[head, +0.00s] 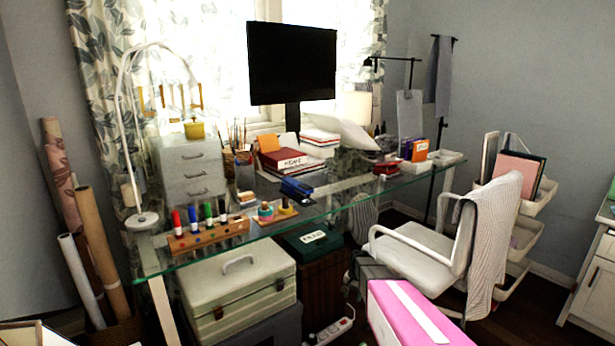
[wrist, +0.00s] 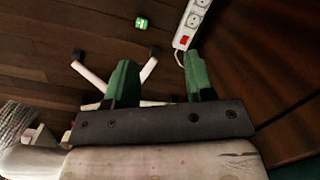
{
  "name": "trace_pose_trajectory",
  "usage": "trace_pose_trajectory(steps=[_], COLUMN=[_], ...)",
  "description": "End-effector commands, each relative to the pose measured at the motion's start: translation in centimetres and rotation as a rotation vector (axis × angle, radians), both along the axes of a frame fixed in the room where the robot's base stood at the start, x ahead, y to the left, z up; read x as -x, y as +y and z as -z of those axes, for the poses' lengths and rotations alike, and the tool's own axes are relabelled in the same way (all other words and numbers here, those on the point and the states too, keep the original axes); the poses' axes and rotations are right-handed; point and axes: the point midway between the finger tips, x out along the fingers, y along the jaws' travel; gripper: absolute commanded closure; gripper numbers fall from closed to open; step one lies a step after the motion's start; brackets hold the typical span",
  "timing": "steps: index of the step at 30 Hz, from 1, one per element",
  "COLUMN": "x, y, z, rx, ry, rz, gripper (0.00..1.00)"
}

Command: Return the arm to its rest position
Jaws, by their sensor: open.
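My gripper (wrist: 160,64) shows in the wrist view with its two green fingers spread wide apart. Nothing is between them. It is over the dark wooden floor (wrist: 60,35), with a white star-shaped chair base (wrist: 92,72) partly hidden behind the fingers. In the head view I cannot make out my gripper.
A glass desk (head: 345,205) carries a monitor (head: 291,63), books, markers and drawers. A white chair (head: 425,245) stands before it. A power strip (wrist: 191,24) and a small green item (wrist: 141,23) lie on the floor. A storage trolley (head: 535,200) stands right.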

Motion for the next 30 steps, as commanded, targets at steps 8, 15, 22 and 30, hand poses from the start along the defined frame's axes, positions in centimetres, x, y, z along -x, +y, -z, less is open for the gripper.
trace_pose_trajectory(steps=[8,15,22,30], x=[13.9,19.9,20.4,20.4], y=[0.5,0.4,0.4,0.4], z=[-11.7,-16.2,-16.8,-16.7], rx=[0.048,0.078,0.084,0.083], ry=[-0.07,-0.099,-0.103,-0.103], rz=[-0.277,-0.423,-0.449,-0.447], gripper=[0.51,0.51,0.51,0.51])
